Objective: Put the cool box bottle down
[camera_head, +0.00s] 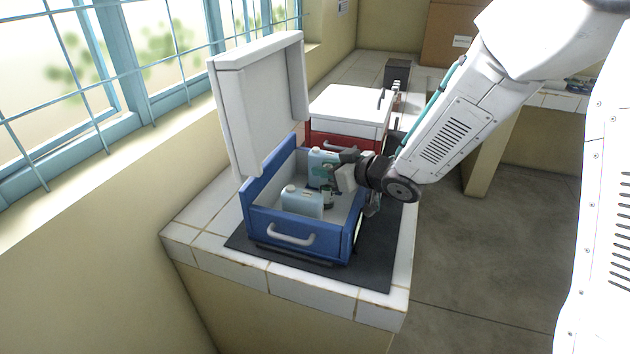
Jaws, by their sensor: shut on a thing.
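The blue cool box (268,225) stands open on a dark mat, with its white lid (262,105) raised at the back left. One pale blue bottle (301,203) is inside, near the front wall. A second pale blue bottle (321,166) is farther back in the box opening, beside my gripper (334,172). My gripper reaches in from the right and is shut on this second bottle. The fingers partly cover it. I cannot tell whether its base touches the box floor.
A closed red cool box with a white lid (348,106) stands just behind. The dark mat (375,250) lies on a white tiled counter (205,215). A barred window is at the left. A dark small box (397,72) is farther back. Open floor (490,260) is at the right.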

